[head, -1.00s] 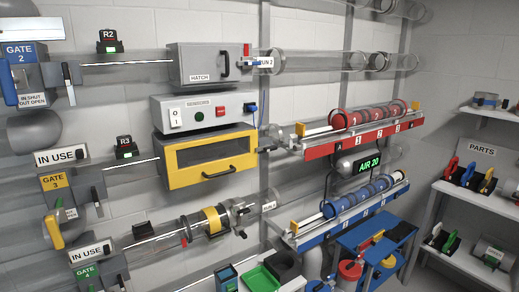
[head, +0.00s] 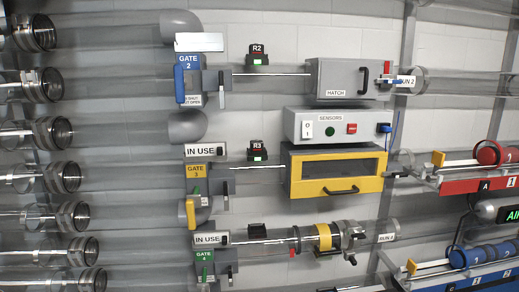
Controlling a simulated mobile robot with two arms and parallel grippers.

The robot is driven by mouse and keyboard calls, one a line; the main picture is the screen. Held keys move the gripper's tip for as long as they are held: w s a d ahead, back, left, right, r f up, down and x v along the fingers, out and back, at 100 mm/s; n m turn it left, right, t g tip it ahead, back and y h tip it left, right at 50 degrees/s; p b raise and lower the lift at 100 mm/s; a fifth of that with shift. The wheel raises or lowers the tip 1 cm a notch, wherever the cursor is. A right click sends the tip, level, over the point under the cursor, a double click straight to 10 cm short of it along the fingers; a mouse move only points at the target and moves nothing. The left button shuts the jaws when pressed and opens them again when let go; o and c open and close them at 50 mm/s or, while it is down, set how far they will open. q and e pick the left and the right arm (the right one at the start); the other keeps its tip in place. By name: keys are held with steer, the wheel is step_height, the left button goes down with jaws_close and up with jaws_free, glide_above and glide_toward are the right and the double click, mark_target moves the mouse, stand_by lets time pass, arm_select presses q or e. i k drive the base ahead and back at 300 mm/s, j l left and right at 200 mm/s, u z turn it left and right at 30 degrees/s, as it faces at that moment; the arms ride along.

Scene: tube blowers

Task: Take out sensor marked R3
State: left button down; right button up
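An "IN USE" sign (head: 206,150) hangs at Gate 3. A similar sensor marked R2 (head: 257,55) sits on the run above. Neither gripper is in view.
A grey SENSORS box (head: 337,126) with a 0/1 switch, green and red buttons and a blue plug is above the yellow box. A grey hatch box (head: 347,79) is higher. Open-ended clear tubes (head: 50,132) line the left. Red (head: 480,184) and blue (head: 480,278) racks stand right.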

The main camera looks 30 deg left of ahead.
mark_target(256, 145)
steer(key=i+u, duration=0.1)
steer(key=u, duration=0.7)
